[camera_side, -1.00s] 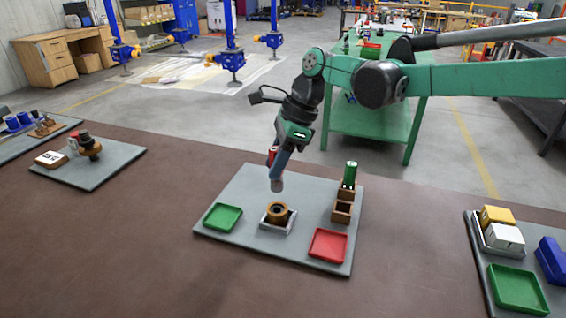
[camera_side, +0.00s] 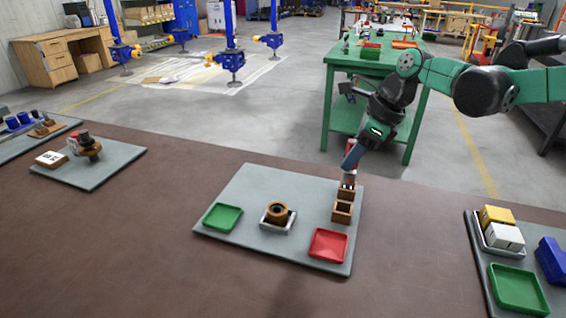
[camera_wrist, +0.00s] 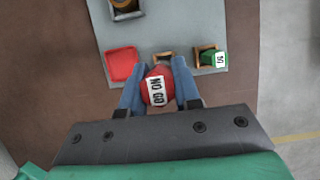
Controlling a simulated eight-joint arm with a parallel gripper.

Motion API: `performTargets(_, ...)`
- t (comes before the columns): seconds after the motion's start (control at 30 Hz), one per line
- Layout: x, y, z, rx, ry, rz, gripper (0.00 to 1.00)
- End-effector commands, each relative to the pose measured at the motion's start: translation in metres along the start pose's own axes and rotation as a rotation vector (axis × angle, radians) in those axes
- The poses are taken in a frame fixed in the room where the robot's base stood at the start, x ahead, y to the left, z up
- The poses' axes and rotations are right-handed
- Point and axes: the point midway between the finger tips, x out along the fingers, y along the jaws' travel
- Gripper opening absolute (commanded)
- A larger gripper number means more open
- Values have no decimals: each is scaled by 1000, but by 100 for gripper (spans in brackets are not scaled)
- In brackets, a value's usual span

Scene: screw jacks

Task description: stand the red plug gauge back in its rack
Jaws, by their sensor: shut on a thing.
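My gripper (camera_side: 351,160) is shut on the red plug gauge (camera_wrist: 157,87), whose labelled top faces the wrist camera. In the side view a red part of the gauge (camera_side: 351,145) shows beside the blue fingers, with its lower end over the rack area. The wooden rack (camera_side: 342,212) has two square compartments at the right of the grey board. In the wrist view the green plug gauge (camera_wrist: 213,59) stands in the right compartment. The other compartment (camera_wrist: 163,56) is partly hidden by the red gauge. I cannot tell the gap between gauge and rack.
A red tray (camera_side: 328,244) lies in front of the rack. A bronze ring (camera_side: 277,212) in a light holder and a green tray (camera_side: 223,217) are on the board's left. Bare board lies between ring and rack.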

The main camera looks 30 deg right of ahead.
Motion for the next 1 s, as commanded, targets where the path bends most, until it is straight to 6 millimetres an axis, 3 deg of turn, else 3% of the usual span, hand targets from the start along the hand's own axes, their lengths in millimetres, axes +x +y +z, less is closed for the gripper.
performTargets(0.33,3,0,-1,-1,0,0,0)
performTargets(0.7,38,0,-15,-2,0,0,0)
performTargets(1.0,47,0,-19,-2,0,0,0)
